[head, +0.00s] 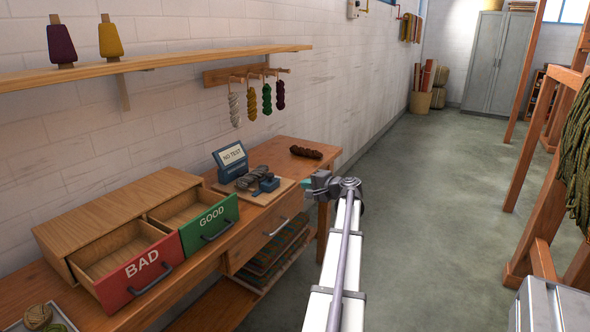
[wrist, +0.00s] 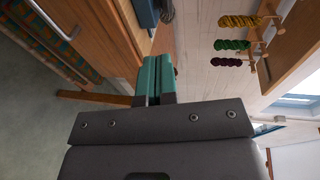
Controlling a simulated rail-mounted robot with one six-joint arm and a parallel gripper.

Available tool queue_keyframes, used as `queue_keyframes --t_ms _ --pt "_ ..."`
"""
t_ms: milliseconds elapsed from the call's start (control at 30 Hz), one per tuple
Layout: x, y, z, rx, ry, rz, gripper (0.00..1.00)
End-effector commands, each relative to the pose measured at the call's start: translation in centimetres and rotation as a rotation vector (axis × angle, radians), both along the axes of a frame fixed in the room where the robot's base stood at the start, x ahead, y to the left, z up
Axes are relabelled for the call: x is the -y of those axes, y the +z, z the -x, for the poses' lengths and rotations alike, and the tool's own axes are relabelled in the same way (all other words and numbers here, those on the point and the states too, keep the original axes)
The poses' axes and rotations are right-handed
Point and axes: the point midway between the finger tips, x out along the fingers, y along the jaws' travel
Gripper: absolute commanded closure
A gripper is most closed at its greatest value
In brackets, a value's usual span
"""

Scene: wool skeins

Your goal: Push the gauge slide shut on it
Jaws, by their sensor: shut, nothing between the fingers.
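The gauge stands on a wooden board (head: 284,187) on the bench, with a blue display (head: 231,160) reading "NO TEST". A grey skein (head: 252,176) lies on the gauge beside a small blue block (head: 267,184), which appears to be the slide. The gap between skein and slide is too small to judge. My gripper (head: 307,183) is to the right of the board, near the bench's right edge, apart from the slide. In the wrist view its teal fingers (wrist: 157,76) are shut and empty. A blue part of the gauge (wrist: 147,12) shows at the top there.
A dark brown skein (head: 306,152) lies on the bench behind my gripper. Open drawers marked BAD (head: 145,270) and GOOD (head: 210,224) stand to the left. Several skeins hang from a peg rack (head: 246,75) on the wall.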

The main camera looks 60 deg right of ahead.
Motion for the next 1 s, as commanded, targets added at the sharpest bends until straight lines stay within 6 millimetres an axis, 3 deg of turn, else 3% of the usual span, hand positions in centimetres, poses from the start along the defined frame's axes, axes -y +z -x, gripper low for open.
queue_keyframes --t_ms 467,633,1000 --pt "0.4 0.4 -0.8 0.033 -0.029 -0.016 1.00" --pt "0.8 -0.3 -3.4 0.033 -0.027 -0.016 1.00" --pt "1.6 -1.7 -11.2 0.032 -0.027 -0.015 1.00"
